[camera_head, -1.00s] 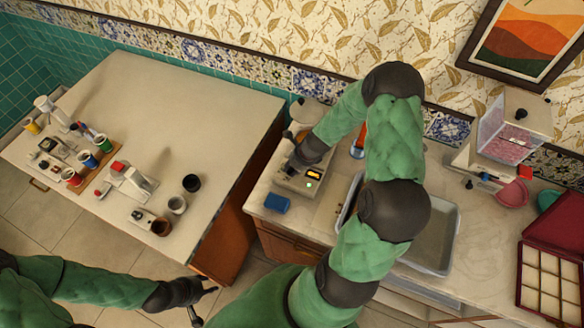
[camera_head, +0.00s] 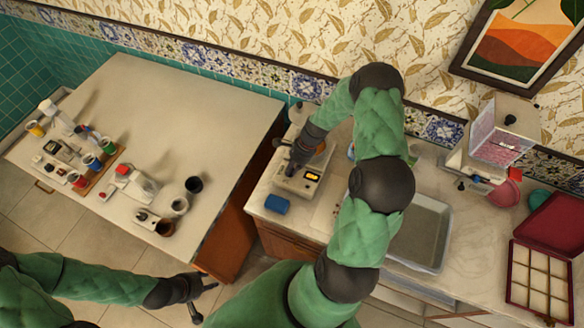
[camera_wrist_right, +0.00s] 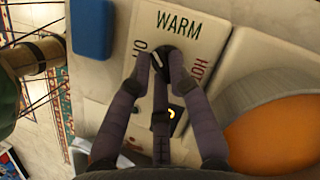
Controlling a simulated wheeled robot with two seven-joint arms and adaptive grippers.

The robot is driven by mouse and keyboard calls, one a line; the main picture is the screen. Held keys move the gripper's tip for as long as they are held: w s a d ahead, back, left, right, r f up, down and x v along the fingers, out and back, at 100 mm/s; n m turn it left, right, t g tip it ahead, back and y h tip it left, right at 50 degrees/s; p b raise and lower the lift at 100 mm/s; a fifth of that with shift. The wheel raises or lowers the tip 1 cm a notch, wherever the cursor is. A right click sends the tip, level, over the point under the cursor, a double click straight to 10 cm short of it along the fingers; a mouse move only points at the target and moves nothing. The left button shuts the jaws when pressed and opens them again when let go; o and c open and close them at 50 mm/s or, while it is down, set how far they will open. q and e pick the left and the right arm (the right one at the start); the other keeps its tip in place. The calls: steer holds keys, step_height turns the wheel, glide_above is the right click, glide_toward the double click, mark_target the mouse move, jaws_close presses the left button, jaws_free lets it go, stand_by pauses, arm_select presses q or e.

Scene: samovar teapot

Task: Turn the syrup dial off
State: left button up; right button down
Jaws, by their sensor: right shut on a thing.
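The syrup warmer's pale panel (camera_head: 297,186) sits on the right counter, with a small lit orange display (camera_head: 312,176). In the right wrist view its dark round dial (camera_wrist_right: 160,57) lies below the green word WARM (camera_wrist_right: 178,23), with red HOT to the right and a partly hidden label to the left. A light mark on the dial leans to the upper left. My right gripper (camera_wrist_right: 161,66) is shut on the dial; its fingers hide part of it. It also shows in the head view (camera_head: 292,166). My left gripper (camera_head: 205,295) is open and empty, low in front of the left table.
A blue block (camera_head: 277,204) lies beside the panel, close to my right gripper. A grey basin (camera_head: 426,228) and a red compartment box (camera_head: 540,275) are further right. Cups and small devices stand on the left table (camera_head: 185,105).

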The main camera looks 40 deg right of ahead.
steer(key=n, duration=0.1)
steer(key=n+g, duration=0.1)
steer(key=n, duration=0.1)
steer(key=n+b, duration=0.1)
steer(key=shift+w+f+n+g, duration=0.1)
steer(key=shift+w+n+g, duration=0.2)
steer(key=shift+g, duration=0.1)
steer(key=n+g+b, duration=0.1)
steer(key=n, duration=0.3)
steer(key=shift+g+b, duration=0.3)
steer(key=shift+s, duration=0.1)
steer(key=shift+f, duration=0.1)
steer(key=c, duration=1.1)
jaws_free()
steer(key=shift+a, duration=0.15)
steer(key=shift+c, duration=0.2)
steer(key=shift+d+r, duration=0.25)
steer(key=shift+r, duration=0.05)
steer(key=v, duration=1.1)
steer(key=shift+w+r, duration=0.2)
steer(key=shift+r, duration=0.05)
